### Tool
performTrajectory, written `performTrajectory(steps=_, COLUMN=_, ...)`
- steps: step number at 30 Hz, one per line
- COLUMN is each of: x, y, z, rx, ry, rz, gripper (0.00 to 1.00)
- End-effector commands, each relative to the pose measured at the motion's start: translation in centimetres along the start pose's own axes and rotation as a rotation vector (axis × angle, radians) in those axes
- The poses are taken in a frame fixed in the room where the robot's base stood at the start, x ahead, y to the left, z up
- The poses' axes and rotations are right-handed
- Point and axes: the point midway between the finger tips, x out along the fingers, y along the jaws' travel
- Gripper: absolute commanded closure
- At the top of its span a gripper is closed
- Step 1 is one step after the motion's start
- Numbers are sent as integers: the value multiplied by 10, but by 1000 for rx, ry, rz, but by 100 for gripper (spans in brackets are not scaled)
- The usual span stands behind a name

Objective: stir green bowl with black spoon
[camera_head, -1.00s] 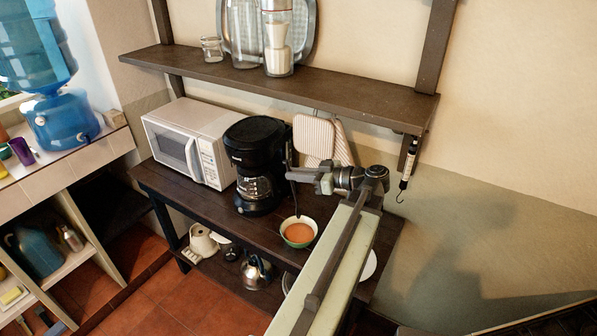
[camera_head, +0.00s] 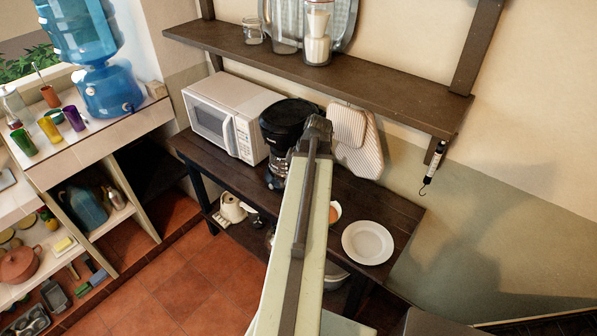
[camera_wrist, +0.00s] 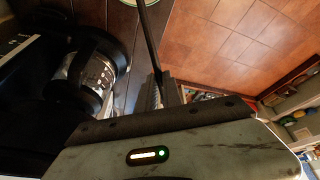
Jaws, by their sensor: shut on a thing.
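My gripper (camera_wrist: 160,88) is shut on the black spoon (camera_wrist: 149,42) in the wrist view. The spoon's thin dark handle runs from the jaws to the top edge of that view, and its far end is out of the picture. In the head view my arm hides the gripper and the spoon. The green bowl (camera_head: 338,212) stands on the dark wooden table, mostly hidden behind my arm. Only its right rim and a little orange content show. I cannot tell where the spoon's tip is relative to the bowl.
A white plate (camera_head: 368,243) lies right of the bowl on the table (camera_head: 400,212). A black coffee maker (camera_head: 287,122) is close behind my arm, also in the wrist view (camera_wrist: 88,75). A white microwave (camera_head: 232,115) stands left. A wall shelf (camera_head: 390,95) hangs above.

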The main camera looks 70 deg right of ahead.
Motion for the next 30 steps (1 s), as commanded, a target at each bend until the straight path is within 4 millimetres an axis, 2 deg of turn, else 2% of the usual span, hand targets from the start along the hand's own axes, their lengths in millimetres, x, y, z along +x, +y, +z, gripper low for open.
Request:
performTrajectory(steps=6, x=27, y=-3, z=-18, rx=-67, ry=-201, rz=-54, gripper=100)
performTrajectory(steps=12, x=40, y=-5, z=-26, rx=-100, ry=-325, rz=-84, gripper=100)
performTrajectory(steps=25, x=42, y=-7, z=-28, rx=-108, ry=-362, rz=-92, gripper=100)
performTrajectory(steps=28, x=53, y=-8, z=-23, rx=-108, ry=-361, rz=-92, gripper=100)
performTrajectory(steps=30, x=69, y=-9, z=-17, rx=-108, ry=-361, rz=-92, gripper=100)
